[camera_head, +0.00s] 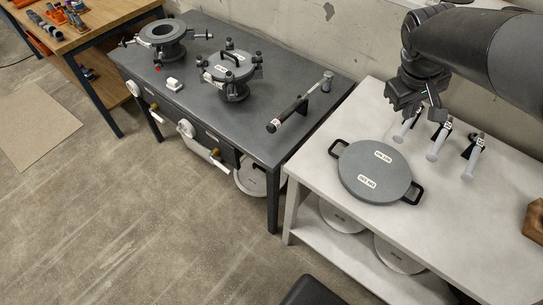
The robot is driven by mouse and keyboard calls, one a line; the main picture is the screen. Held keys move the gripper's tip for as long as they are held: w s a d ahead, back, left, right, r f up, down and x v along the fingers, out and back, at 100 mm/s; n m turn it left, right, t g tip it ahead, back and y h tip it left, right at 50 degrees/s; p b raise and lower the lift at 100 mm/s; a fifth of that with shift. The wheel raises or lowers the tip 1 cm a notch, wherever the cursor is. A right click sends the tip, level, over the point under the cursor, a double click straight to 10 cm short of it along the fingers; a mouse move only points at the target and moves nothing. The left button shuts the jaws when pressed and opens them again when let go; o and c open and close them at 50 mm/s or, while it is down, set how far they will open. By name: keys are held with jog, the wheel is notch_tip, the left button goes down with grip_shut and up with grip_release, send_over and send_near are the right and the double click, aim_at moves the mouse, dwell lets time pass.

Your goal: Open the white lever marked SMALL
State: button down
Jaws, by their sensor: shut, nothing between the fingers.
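My gripper (418,112) is shut and empty at the upper right, pointing down above the back of the pale table. A lever with a white handle (217,160) juts from the front of the dark bench, beside a round white dial (186,127). A second, similar lever (154,112) is further left on the same front, beside another white dial (133,88). The word SMALL is too small to read on either, so I cannot tell which is marked. My gripper is well to the right of both levers.
The dark bench (270,88) holds two flanged pipe fittings (162,35) (229,68) and a long black-handled tool (289,113). The pale table (323,185) holds a grey two-handled lid (376,170) and three white-handled pieces (438,141). The floor before the bench is clear.

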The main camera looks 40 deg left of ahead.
jog(key=s+a+f+n+t+h, duration=0.15)
jog(key=a+f+n, duration=0.25)
jog(key=a+f, duration=0.5)
jog(key=s+a+f+n, duration=0.3)
jog(key=a+f+n, duration=0.15)
jog(key=a, duration=0.95)
jog(key=s+a+f+n+t, duration=0.1)
jog(key=s+a+f+n, duration=0.15)
jog(key=a+f, duration=0.7)
jog(key=s+a+f+n+t+y, duration=0.1)
jog(key=s+a+f+n+t, duration=0.1)
jog(key=s+a+f+n, duration=0.2)
jog(key=s+a+f+n+t+y, duration=0.1)
jog(key=s+a+f+n, duration=0.4)
jog(key=s+f, duration=0.6)
jog(key=s+a+f+n+t+y, duration=0.1)
jog(key=s+a+f+n+t, duration=0.2)
jog(key=s+a+f, duration=0.4)
notch_tip(320, 180, down, 6)
jog(key=shift+s+r+n, duration=0.15)
jog(key=shift+r+n, duration=0.1)
jog(key=shift+n, duration=0.65)
jog(key=x, duration=1.1)
jog(key=shift+s+r, duration=0.1)
jog(key=shift+r, duration=2.05)
